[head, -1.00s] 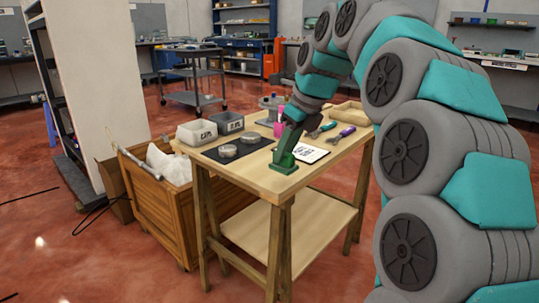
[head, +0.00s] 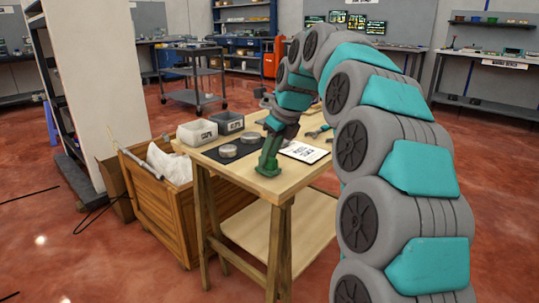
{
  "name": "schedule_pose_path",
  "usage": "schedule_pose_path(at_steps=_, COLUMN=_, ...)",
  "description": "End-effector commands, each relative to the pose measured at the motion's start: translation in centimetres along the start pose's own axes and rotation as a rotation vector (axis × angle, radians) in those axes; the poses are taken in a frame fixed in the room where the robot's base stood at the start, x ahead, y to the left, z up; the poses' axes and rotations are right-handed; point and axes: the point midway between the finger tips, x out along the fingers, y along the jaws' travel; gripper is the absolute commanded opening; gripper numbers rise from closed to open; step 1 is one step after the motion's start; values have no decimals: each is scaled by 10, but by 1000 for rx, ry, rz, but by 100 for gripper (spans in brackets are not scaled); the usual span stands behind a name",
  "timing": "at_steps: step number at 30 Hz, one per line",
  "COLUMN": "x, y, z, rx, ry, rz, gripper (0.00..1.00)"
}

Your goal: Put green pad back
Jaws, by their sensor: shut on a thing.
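My gripper (head: 268,164) points down at the near part of the wooden table (head: 230,172). It is shut on the green pad (head: 267,171), which shows as a small green shape at the fingertips, low over the tabletop or touching it; I cannot tell which. The gripper's end looks green too, so the line between it and the pad is hard to see. My arm comes in from the right and hides part of the table behind it.
A dark mat (head: 216,157) with round grey pieces (head: 228,151) lies to the left of the gripper. A white printed card (head: 305,152) lies to the right. Grey bins (head: 197,133) stand at the back left. A wooden crate (head: 158,207) stands left of the table.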

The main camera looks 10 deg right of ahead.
Motion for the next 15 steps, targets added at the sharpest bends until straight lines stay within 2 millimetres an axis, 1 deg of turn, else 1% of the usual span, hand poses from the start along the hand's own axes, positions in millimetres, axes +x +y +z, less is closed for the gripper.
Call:
schedule_pose_path(at_steps=12, x=4, y=0, z=-2, rx=0, ry=-2, rz=-1, gripper=0)
schedule_pose_path(at_steps=13, x=4, y=0, z=-2, rx=0, ry=-2, rz=-1, gripper=34)
schedule_pose_path(at_steps=15, x=4, y=0, z=-2, rx=0, ry=-2, rz=-1, gripper=42)
